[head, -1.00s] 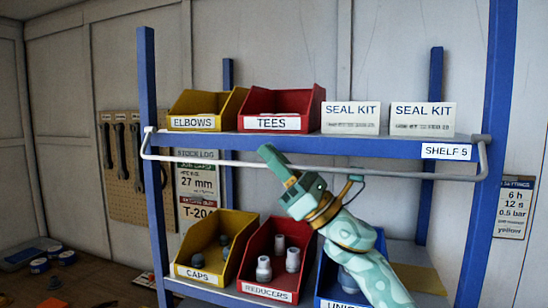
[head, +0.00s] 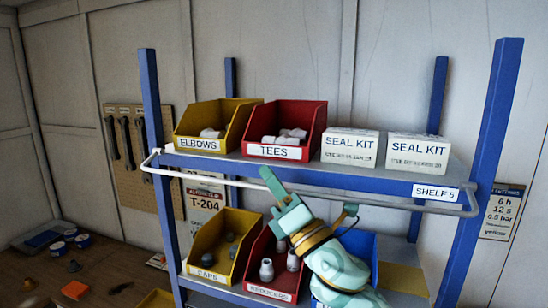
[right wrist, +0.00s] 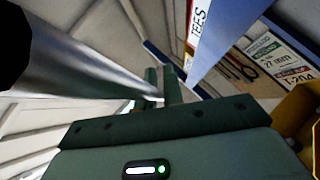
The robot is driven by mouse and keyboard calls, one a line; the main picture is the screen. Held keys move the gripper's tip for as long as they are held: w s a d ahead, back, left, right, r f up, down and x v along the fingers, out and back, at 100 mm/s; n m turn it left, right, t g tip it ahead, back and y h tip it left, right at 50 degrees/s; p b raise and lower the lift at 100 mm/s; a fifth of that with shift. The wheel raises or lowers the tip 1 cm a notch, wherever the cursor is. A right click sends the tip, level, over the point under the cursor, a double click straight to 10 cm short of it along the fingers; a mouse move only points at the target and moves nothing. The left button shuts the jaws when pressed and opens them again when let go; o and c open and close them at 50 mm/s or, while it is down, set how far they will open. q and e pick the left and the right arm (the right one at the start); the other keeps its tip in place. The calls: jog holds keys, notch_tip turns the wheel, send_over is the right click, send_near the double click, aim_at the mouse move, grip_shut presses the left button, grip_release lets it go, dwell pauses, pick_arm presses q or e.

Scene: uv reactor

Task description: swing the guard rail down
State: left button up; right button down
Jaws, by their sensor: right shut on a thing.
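The guard rail (head: 385,204) is a pale metal bar with bent ends, joined to the two front posts at the upper shelf. It runs across the front, around the lower edge of the blue shelf beam. My right gripper (head: 272,183) reaches up from below right and is shut on the rail, left of its middle. In the right wrist view the rail (right wrist: 75,70) runs as a shiny tube to the fingers (right wrist: 162,88). The fingers hide a short stretch of it. My left gripper is not in view.
Yellow (head: 215,120) and red (head: 292,125) bins and two seal kit boxes (head: 350,146) stand on the upper shelf, behind the rail. Below, yellow (head: 217,262), red (head: 270,288) and blue (head: 360,245) bins hold fittings, close to my right arm. A workbench (head: 95,275) lies lower left.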

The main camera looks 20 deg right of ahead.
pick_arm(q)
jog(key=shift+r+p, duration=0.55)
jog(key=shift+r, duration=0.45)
pick_arm(e)
jog(key=shift+w+r+m+g+h, duration=0.1)
jog(key=shift+r+m+g+h, duration=0.35)
jog(key=shift+m+h, duration=0.8)
jog(key=shift+s+r+m+g+h, duration=0.1)
jog(key=shift+r+m+g+h, duration=0.2)
jog(key=shift+r+m+h, duration=0.9)
jog(key=shift+w+f+m+g+h, duration=0.1)
jog(key=shift+m+g+h, duration=0.45)
jog(key=shift+m, duration=1.3)
jog(key=shift+d+r, duration=0.1)
jog(key=shift+h, duration=0.4)
jog(key=c, duration=1.5)
grip_release()
